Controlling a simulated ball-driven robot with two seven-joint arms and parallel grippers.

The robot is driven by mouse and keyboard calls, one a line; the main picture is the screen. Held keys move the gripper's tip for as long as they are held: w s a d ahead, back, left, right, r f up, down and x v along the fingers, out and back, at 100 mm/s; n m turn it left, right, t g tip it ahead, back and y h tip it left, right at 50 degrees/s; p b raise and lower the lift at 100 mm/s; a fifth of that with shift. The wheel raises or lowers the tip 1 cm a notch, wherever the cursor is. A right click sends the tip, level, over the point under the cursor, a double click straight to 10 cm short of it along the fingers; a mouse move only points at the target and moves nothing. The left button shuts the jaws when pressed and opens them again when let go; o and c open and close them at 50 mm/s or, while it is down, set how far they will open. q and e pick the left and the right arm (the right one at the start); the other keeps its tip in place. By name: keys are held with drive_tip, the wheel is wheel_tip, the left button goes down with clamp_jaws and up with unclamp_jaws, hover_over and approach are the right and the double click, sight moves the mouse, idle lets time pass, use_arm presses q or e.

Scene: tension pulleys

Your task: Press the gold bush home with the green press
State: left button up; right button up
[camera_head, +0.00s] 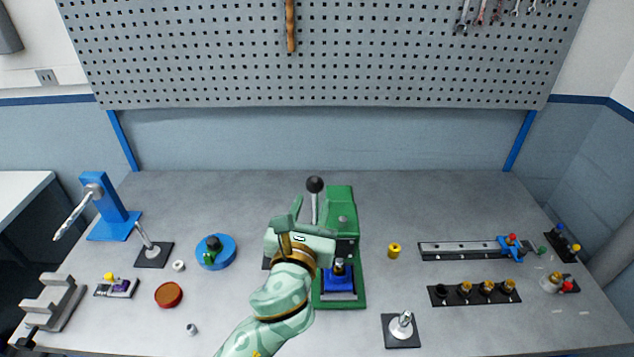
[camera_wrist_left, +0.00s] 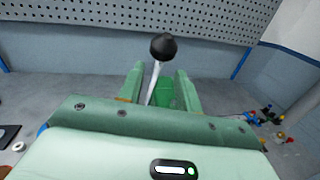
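The green press (camera_head: 342,205) stands at the middle of the bench. Its lever, topped by a black ball knob (camera_head: 315,185), stands upright on the press's left side. My left gripper (camera_head: 313,214) is open at the lever, and the rod passes between its fingers. The left wrist view shows the knob (camera_wrist_left: 163,47) above the fingertips, with gaps beside the rod. A blue holder (camera_head: 339,283) sits in the press under the ram, with a small gold and dark part (camera_head: 339,265) on it, partly shaded. A separate gold cylinder (camera_head: 394,250) stands right of the press. My right gripper is not in view.
A blue round fixture (camera_head: 216,252) and red-brown disc (camera_head: 169,294) lie to the left. A black plate with a metal post (camera_head: 402,331) stands at front right. A rail (camera_head: 460,251) and a strip of gold-topped parts (camera_head: 474,293) lie farther right. The bench behind the press is clear.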

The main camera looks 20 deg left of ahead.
sight(314, 194)
use_arm(q)
drive_tip(key=w, duration=0.7)
drive_tip(key=shift+a, duration=0.4)
drive_tip(key=shift+s, duration=0.1)
clamp_jaws()
